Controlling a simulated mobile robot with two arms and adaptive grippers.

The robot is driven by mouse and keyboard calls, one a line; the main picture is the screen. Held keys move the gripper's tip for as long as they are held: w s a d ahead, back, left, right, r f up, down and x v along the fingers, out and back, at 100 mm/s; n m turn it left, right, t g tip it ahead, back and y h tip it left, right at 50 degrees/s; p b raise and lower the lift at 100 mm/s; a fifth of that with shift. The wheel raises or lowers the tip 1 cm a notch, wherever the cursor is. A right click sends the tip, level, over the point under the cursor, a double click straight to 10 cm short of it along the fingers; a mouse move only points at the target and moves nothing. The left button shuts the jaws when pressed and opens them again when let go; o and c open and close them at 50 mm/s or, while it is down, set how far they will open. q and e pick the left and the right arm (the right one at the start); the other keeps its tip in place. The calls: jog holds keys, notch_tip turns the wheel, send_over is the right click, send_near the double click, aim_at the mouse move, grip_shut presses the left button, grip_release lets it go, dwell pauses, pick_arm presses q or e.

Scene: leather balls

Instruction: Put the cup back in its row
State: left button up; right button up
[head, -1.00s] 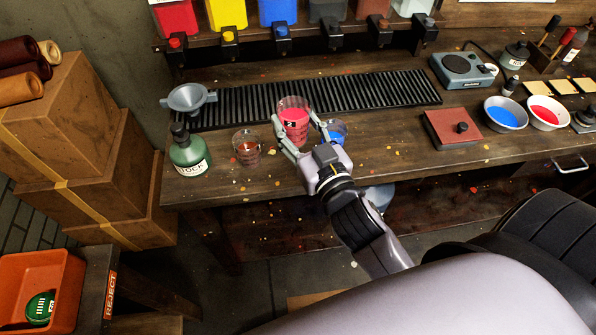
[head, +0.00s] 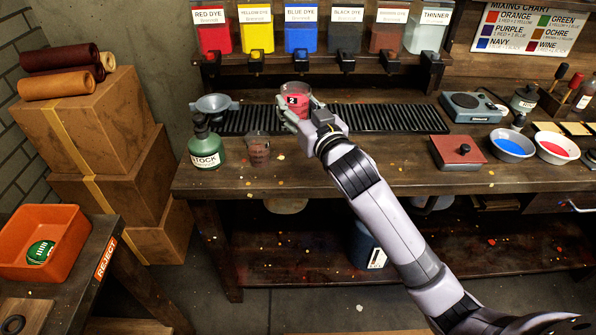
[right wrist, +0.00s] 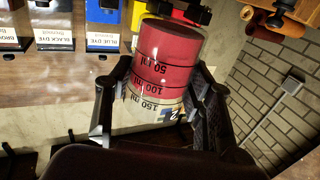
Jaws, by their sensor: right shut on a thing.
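A clear measuring cup (head: 296,97) marked "2" with red liquid is held by my right gripper (head: 299,112) in the head view, in front of the drip rack. In the right wrist view the same cup (right wrist: 166,68) shows upside down, with its ml marks, between the two fingers (right wrist: 160,92). A second clear cup (head: 257,150), with a little dark red liquid, stands on the bench to the left of and nearer than the held cup. The blue cup's place is hidden behind my right gripper and arm. My left gripper is not in view.
A black slatted rack (head: 385,117) runs along the bench under the dye dispensers (head: 302,38). A green stock bottle (head: 205,147) and funnel (head: 214,104) stand left. A red box (head: 457,152), scale (head: 472,106) and dye bowls (head: 512,143) stand right. An orange reject bin (head: 75,260) is lower left.

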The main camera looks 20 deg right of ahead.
aim_at(300, 84)
jog(key=w+r, duration=0.1)
jog(key=w+d+r+b, duration=0.1)
jog(key=w+r, duration=0.1)
jog(key=shift+w+d+r, duration=0.1)
jog(key=shift+w+d, duration=0.15)
jog(key=shift+w+d+r+b, duration=0.1)
jog(key=shift+w+r+b, duration=0.15)
jog(key=shift+b, duration=0.1)
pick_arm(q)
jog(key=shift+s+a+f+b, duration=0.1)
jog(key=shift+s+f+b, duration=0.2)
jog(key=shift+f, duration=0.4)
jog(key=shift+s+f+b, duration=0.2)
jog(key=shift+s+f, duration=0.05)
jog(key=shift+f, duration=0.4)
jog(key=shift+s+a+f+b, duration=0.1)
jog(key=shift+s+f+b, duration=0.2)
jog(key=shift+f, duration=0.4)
pick_arm(e)
jog(key=shift+w+f, duration=0.1)
jog(key=shift+f, duration=9.7)
jog(key=shift+f, duration=0.1)
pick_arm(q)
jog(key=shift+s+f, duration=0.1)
pick_arm(e)
jog(key=o, duration=1.3)
jog(key=shift+f, duration=0.1)
